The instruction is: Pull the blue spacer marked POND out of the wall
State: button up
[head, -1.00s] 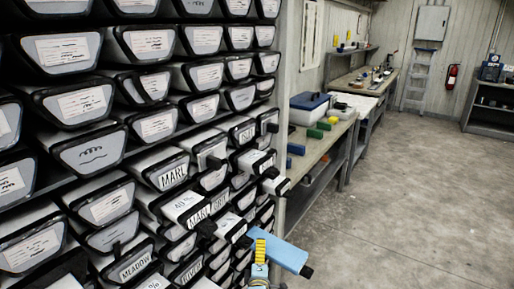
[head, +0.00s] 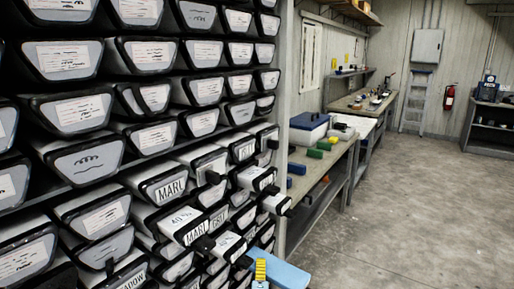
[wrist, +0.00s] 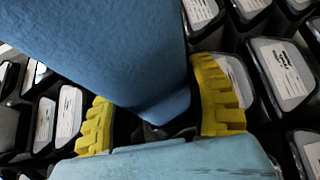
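A blue spacer (head: 282,276) sticks out from the wall of liners at the lower edge of the head view. Its outer end is cut off there, and I see no marking on it. One yellow finger of my gripper (head: 260,270) shows in front of it. In the wrist view the blue spacer (wrist: 110,55) fills the top and narrows toward a spot between the two yellow fingers of my gripper (wrist: 158,118). The fingers are apart, one on each side. The right one looks close to the spacer, with a dark gap by the left one. I cannot tell whether they press on it.
Other liner ends, including one labelled MARL (head: 172,189), fill the wall. Several black-tipped pieces (head: 277,203) jut out near the spacer. A workbench (head: 318,172) with a blue-lidded box (head: 309,126) stands behind. The floor (head: 405,215) at right is open.

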aim_at(293, 285)
jog(key=shift+r, duration=0.1)
jog(key=shift+s+d+r+p, duration=0.15)
jog(key=shift+s+d+p, duration=0.25)
jog(key=shift+d+p, duration=0.25)
jog(key=shift+s+d+p, duration=0.6)
jog(key=shift+d, duration=0.25)
jog(key=shift+s+d+p, duration=0.55)
jog(key=shift+d, duration=0.35)
jog(key=shift+s+d+p, duration=0.6)
jog(key=shift+d, duration=0.25)
jog(key=shift+s+d+f, duration=0.2)
jog(key=shift+s+d, duration=0.35)
jog(key=shift+d, duration=0.15)
jog(key=shift+s+d+p, duration=0.35)
jog(key=shift+s+d, duration=0.1)
jog(key=shift+d, duration=0.2)
jog(key=shift+s+d+p, duration=0.3)
jog(key=shift+s+d, duration=0.1)
jog(key=shift+d, duration=0.25)
jog(key=shift+r, duration=0.1)
